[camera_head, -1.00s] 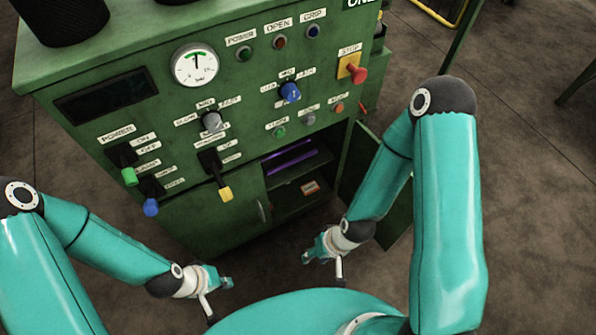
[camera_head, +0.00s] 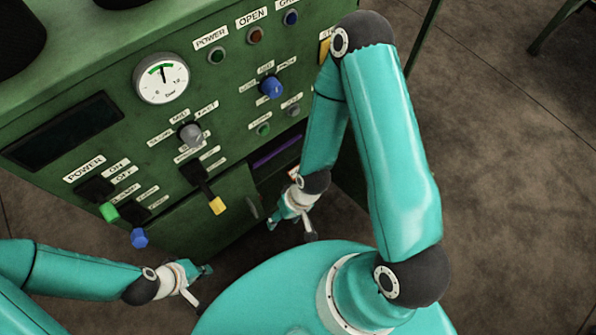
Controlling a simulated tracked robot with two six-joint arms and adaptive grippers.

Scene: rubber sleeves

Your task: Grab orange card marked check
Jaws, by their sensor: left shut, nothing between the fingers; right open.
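A small orange-and-white card (camera_head: 293,173) lies inside the open compartment of the green cabinet. It is mostly hidden by my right wrist, and I cannot read any mark on it. My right gripper (camera_head: 291,230) is open and empty, in front of the compartment and below the card in the picture. My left gripper (camera_head: 201,288) is shut with nothing in it, low in front of the cabinet and left of my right gripper.
The green cabinet (camera_head: 235,95) carries knobs, buttons and levers, with a yellow-tipped lever (camera_head: 217,206) left of the compartment. A purple item (camera_head: 277,152) lies on the upper shelf. The open door is mostly behind my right arm.

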